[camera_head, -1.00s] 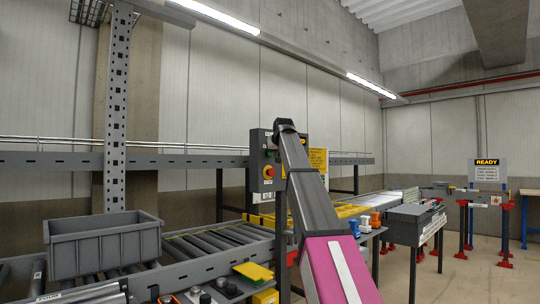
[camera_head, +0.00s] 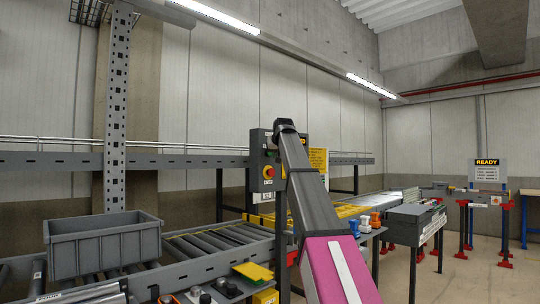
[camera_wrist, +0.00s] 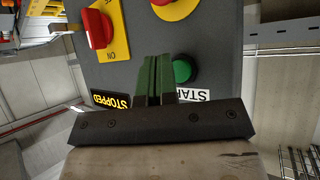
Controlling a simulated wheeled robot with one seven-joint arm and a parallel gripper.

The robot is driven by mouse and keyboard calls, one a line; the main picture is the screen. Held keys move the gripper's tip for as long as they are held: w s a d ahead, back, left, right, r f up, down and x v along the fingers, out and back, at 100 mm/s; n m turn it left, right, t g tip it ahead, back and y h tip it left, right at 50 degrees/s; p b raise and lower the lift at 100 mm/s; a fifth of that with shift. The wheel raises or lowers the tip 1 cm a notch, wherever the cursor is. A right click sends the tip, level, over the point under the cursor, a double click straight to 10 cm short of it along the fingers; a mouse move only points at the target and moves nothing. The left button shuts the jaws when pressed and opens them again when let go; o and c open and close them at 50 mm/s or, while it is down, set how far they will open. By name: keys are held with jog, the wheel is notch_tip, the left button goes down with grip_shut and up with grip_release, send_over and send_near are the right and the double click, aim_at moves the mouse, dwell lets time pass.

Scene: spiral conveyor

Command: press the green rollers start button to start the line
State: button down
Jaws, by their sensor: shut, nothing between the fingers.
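The round green start button (camera_wrist: 182,71) shows in the wrist view on a dark grey control panel (camera_wrist: 219,45), close above a white label that is partly covered and reads "STAR". My gripper (camera_wrist: 155,58) has green fingers, closed together with nothing held. Its tips are just left of the green button in that view. I cannot tell whether they touch the panel. A "STOPPED" label (camera_wrist: 110,99) lies left of the fingers. In the head view the control box (camera_head: 257,148) hangs behind the end of my arm, and my fingers are hidden there.
A red switch (camera_wrist: 97,29) on a yellow "ON" plate and a red button (camera_wrist: 162,2) on a yellow disc share the panel. In the head view, a grey bin (camera_head: 104,245) stands on the roller conveyor (camera_head: 218,240) at left. A "READY" sign (camera_head: 487,170) stands far right.

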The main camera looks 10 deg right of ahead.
jog(key=shift+w, duration=0.1)
jog(key=shift+w+a, duration=0.25)
dwell(0.3)
